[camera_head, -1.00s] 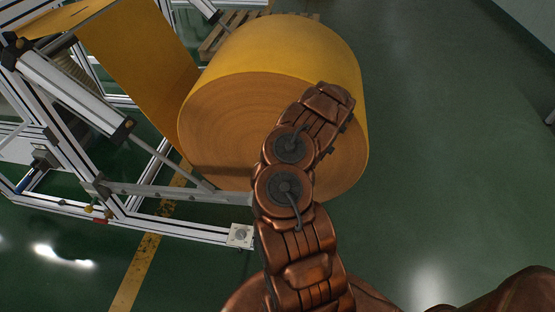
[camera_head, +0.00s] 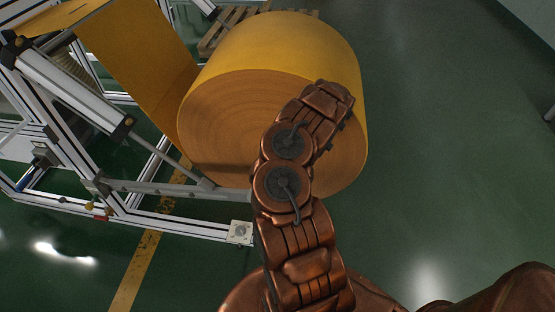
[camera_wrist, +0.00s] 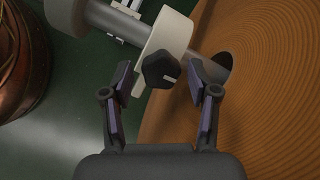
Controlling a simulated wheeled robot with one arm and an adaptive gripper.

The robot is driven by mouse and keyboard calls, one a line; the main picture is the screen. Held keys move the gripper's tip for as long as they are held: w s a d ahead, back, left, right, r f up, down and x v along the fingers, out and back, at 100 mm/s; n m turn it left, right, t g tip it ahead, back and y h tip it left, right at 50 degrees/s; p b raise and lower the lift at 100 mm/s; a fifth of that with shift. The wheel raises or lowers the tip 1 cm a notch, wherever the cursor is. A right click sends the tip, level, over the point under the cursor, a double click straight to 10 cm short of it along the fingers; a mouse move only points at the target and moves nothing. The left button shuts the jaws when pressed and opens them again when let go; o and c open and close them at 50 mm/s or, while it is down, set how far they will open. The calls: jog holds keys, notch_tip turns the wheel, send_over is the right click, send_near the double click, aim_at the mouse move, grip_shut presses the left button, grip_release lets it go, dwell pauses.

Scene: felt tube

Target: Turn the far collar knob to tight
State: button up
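In the wrist view, a black lobed knob (camera_wrist: 160,69) sits on a pale collar (camera_wrist: 168,33) around a grey shaft (camera_wrist: 118,24). The knob bears a short pale mark, pointing to the right in the picture. My gripper (camera_wrist: 159,72) is open, with one finger on each side of the knob in the picture. I cannot tell whether the fingers touch it. In the head view, my arm hides the gripper, the knob and the collar.
A large yellow felt roll (camera_head: 285,45) is close beside the collar; its layered end face (camera_wrist: 260,80) fills the right of the wrist view. A metal frame (camera_head: 150,222) stands on the left. Green floor is clear on the right.

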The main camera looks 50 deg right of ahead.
dwell(0.3)
jog(key=v, duration=1.2)
dwell(0.6)
